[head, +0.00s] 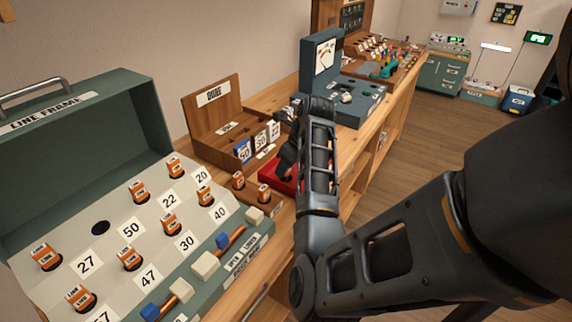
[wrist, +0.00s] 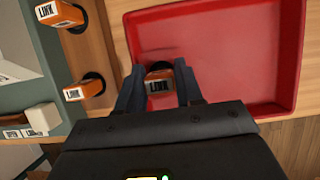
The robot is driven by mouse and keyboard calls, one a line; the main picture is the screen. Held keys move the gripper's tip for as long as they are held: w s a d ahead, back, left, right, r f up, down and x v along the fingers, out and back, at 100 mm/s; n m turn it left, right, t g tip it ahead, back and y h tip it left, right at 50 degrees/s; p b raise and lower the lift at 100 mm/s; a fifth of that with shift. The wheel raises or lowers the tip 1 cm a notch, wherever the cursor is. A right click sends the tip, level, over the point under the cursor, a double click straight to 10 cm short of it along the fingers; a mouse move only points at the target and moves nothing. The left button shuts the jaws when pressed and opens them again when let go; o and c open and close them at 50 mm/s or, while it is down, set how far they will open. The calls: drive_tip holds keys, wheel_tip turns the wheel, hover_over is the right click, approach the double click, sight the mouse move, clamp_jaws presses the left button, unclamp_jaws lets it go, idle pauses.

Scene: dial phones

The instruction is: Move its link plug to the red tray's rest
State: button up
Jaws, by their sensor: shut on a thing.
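My gripper (wrist: 160,88) is shut on an orange link plug (wrist: 159,84) with a white LINK label, in the wrist view. The held plug is over the left part of the red tray (wrist: 292,60), inside its rim. A dark round edge shows just behind the plug; I cannot tell whether the plug is seated in it or held above. In the head view the red tray (head: 270,174) is partly hidden by my arm, and the held plug is hidden. The line frame (head: 75,262) at left holds several orange plugs and has an empty dark hole (head: 101,228) beside the 50 label.
Two more link plugs (head: 238,180) (head: 264,193) stand in a wooden strip left of the tray. A wooden box of number cards (head: 215,110) stands behind. A green meter unit (head: 322,65) stands farther along the bench.

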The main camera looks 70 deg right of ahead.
drive_tip(key=shift+f+b, duration=0.3)
drive_tip(key=shift+f, duration=0.3)
drive_tip(key=o, duration=1)
drive_tip(key=shift+w, duration=0.1)
drive_tip(key=c, duration=0.3)
drive_tip(key=shift+a, duration=0.1)
drive_tip(key=shift+r, duration=0.15)
